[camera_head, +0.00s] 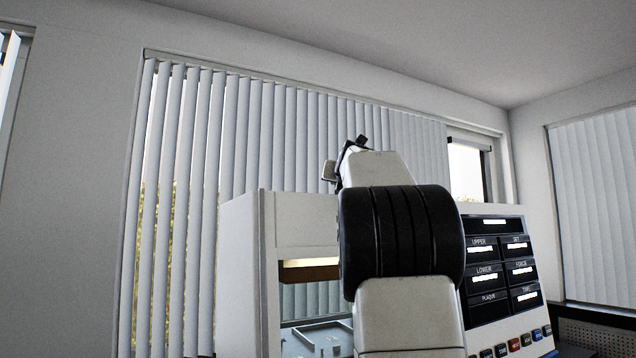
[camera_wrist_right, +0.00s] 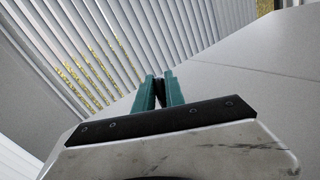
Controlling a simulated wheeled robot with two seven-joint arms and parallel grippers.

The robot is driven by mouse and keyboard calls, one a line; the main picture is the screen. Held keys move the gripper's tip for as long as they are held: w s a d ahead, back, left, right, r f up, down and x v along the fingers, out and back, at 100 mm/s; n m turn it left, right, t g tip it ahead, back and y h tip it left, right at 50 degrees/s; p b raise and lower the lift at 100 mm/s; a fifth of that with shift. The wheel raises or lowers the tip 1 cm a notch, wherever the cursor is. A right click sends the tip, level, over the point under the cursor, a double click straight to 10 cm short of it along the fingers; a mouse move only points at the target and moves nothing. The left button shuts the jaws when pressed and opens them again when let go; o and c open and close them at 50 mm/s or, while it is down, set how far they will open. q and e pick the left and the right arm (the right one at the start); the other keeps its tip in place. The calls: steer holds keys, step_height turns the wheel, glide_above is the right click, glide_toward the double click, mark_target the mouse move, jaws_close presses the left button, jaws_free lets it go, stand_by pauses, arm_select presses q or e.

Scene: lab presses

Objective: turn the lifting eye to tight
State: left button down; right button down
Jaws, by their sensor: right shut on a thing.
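In the right wrist view, the two green fingers of my right gripper (camera_wrist_right: 159,78) are shut on a small dark piece, the lifting eye (camera_wrist_right: 158,90), on top of the white press. Only a sliver of the eye shows between the fingers, so its turn angle and how far it is seated cannot be told. In the head view my right arm rises in front of the white press (camera_head: 237,270) and hides the eye and most of the gripper. My left gripper is in neither view.
The press's control panel (camera_head: 500,265), with dark displays and coloured buttons, stands right of my arm. An open bay (camera_head: 310,335) shows at left. The press's pale top (camera_wrist_right: 235,70) is bare beside the fingers. Vertical blinds (camera_head: 250,135) hang behind.

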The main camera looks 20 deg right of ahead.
steer(key=shift+w+a+m+g+h, duration=0.15)
steer(key=shift+m+g+h, duration=0.1)
steer(key=shift+m+h, duration=0.4)
steer(key=shift+s+a+m+g+h, duration=0.15)
steer(key=shift+m+g+h, duration=0.15)
steer(key=shift+h, duration=0.55)
steer(key=shift+w+f+m+g+h, duration=0.15)
steer(key=shift+m+g+h, duration=0.1)
steer(key=shift+m+h, duration=0.45)
steer(key=c, duration=1.5)
jaws_free()
steer(key=shift+o, duration=0.2)
steer(key=v, duration=0.6)
steer(key=shift+v, duration=0.85)
